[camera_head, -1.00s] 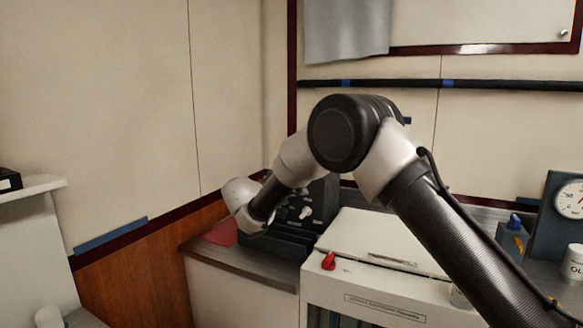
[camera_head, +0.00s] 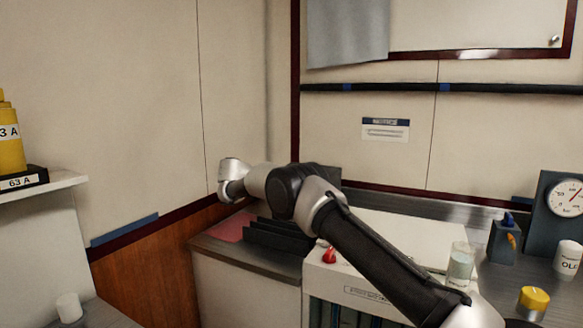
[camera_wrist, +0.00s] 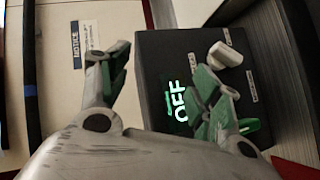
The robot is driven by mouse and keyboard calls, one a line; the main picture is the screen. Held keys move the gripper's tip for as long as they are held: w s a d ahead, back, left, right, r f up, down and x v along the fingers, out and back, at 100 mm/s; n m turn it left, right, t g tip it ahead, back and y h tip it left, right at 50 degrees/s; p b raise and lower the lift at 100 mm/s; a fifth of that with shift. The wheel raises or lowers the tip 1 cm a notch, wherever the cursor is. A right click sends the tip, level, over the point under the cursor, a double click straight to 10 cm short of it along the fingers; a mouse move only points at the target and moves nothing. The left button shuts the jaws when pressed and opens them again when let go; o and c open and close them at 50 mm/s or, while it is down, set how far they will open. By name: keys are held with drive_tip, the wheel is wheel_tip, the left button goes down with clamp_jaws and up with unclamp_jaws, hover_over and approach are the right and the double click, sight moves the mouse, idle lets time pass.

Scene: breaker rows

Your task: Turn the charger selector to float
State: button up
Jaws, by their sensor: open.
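The charger is a dark box (camera_wrist: 160,60) in the wrist view, seen turned sideways. Its selector is a pale knob (camera_wrist: 225,55) on the face, with small labels around it too small to read. A green lit display (camera_wrist: 178,103) reads OFF. My gripper (camera_wrist: 162,70) is open and empty. Its right finger is in front of the box face, just below the knob in the picture; I cannot tell if they touch. Its left finger is off the box's left edge. In the head view the box (camera_head: 327,174) is mostly hidden behind my arm.
A black ribbed rack (camera_head: 275,238) stands on the counter beside a red mat (camera_head: 232,228). A white cabinet with a red knob (camera_head: 329,256) is in front. A glass (camera_head: 460,264) and a gauge (camera_head: 568,197) stand at right. A notice (camera_head: 385,130) hangs on the wall.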

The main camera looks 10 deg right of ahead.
drive_tip(key=shift+g, duration=0.4)
drive_tip(key=d+f, duration=0.1)
drive_tip(key=f, duration=0.2)
drive_tip(key=d+f, duration=0.1)
drive_tip(key=f, duration=0.7)
drive_tip(key=shift+w+d+f, duration=0.2)
drive_tip(key=shift+w+d, duration=0.05)
drive_tip(key=shift+d, duration=0.15)
drive_tip(key=s+a+r+m+t+y, duration=0.1)
drive_tip(key=r+y, duration=0.1)
drive_tip(key=s+a+r+m+t+y, duration=0.1)
drive_tip(key=s+r+m+y, duration=0.1)
drive_tip(key=y, duration=0.1)
drive_tip(key=s+a+r+m+t+y, duration=0.1)
drive_tip(key=r+m+y, duration=0.1)
drive_tip(key=shift+s+a+r, duration=0.1)
drive_tip(key=shift+s, duration=0.05)
drive_tip(key=w+d+r+n+g+h, duration=0.1)
drive_tip(key=r+n+h, duration=0.1)
drive_tip(key=r, duration=0.4)
drive_tip(key=w+d+r+n+g+h, duration=0.1)
drive_tip(key=d+r+n+h, duration=0.1)
drive_tip(key=r+h, duration=0.2)
drive_tip(key=shift+w+d+r+n, duration=0.25)
drive_tip(key=shift+w+r+n, duration=0.15)
drive_tip(key=shift+r, duration=0.55)
